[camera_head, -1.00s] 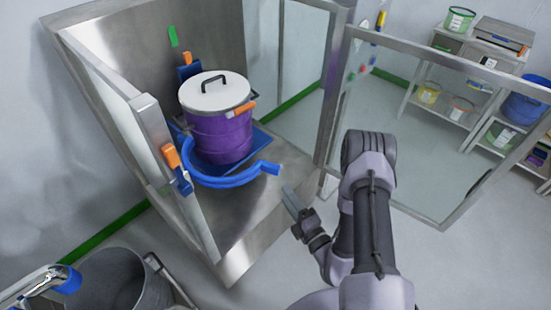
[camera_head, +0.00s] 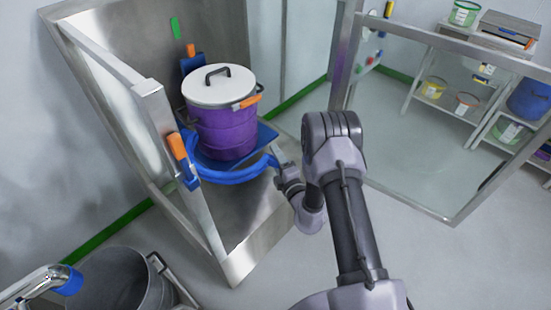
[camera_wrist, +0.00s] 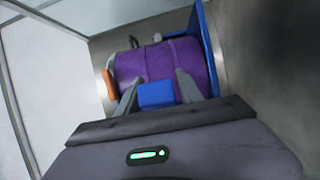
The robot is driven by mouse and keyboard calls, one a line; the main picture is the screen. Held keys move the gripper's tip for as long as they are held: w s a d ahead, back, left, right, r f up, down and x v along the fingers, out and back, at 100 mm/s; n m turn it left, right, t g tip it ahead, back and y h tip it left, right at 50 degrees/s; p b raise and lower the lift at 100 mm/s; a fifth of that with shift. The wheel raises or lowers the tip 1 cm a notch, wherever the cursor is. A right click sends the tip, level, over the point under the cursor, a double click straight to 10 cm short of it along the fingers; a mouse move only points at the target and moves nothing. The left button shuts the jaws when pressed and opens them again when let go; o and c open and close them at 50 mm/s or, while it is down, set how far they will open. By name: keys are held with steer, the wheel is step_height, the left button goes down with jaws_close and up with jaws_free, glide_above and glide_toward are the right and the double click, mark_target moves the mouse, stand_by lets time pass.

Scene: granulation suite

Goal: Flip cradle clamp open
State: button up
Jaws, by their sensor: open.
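A purple drum (camera_head: 224,128) with a white lid (camera_head: 219,86) stands upright in a blue cradle (camera_head: 265,133). The cradle's curved blue clamp bar (camera_head: 230,176) runs around the drum's front. I cannot tell whether the fingers touch the block.
A steel enclosure surrounds the cradle, with a frame post (camera_head: 152,105) at left and a glass door (camera_head: 420,130) at right. An orange handle (camera_head: 178,146) sits on the left post. A grey bin (camera_head: 112,280) stands front left. Shelves (camera_head: 480,70) stand back right. Floor at front right is clear.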

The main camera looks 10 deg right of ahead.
jaws_close()
stand_by(1.4)
